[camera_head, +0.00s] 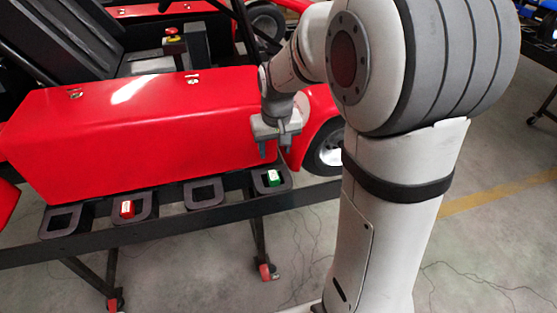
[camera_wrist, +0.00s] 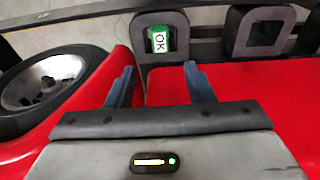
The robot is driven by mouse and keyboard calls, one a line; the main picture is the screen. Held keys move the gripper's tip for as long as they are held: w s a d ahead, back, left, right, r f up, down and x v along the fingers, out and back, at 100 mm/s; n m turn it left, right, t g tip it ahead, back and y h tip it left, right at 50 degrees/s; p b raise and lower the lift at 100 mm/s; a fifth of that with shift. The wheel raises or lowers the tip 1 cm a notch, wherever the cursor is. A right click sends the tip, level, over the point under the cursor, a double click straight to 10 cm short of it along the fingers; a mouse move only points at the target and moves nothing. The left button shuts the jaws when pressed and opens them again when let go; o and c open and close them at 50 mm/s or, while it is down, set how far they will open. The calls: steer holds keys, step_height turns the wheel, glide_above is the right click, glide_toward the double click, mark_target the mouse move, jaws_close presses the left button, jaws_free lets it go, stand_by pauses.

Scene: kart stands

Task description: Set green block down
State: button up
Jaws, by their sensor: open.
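The green block (camera_head: 273,178), with a white top face, sits in the rightmost square holder (camera_head: 285,186) on the dark rail. In the wrist view the green block (camera_wrist: 156,46) shows a white face marked "OK" and stands within its dark holder (camera_wrist: 180,20). My gripper (camera_head: 277,157) is open and empty above the green block, apart from it. In the wrist view the gripper's two blue-grey fingers (camera_wrist: 159,70) are spread wide, with the block beyond their tips.
A red block (camera_head: 127,209) sits in another holder to the left. Two holders, one at the far left (camera_head: 45,224) and one in the middle (camera_head: 190,197), are empty. The red kart body (camera_head: 140,130) rises close behind the rail, with a wheel (camera_head: 328,150) at its right.

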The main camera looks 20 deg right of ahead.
steer(key=s+r, duration=0.2)
steer(key=s, duration=0.7)
steer(key=s+r+t, duration=0.1)
steer(key=s+r, duration=0.2)
steer(key=s, duration=0.7)
steer(key=shift+s, duration=0.2)
steer(key=shift+r, duration=0.1)
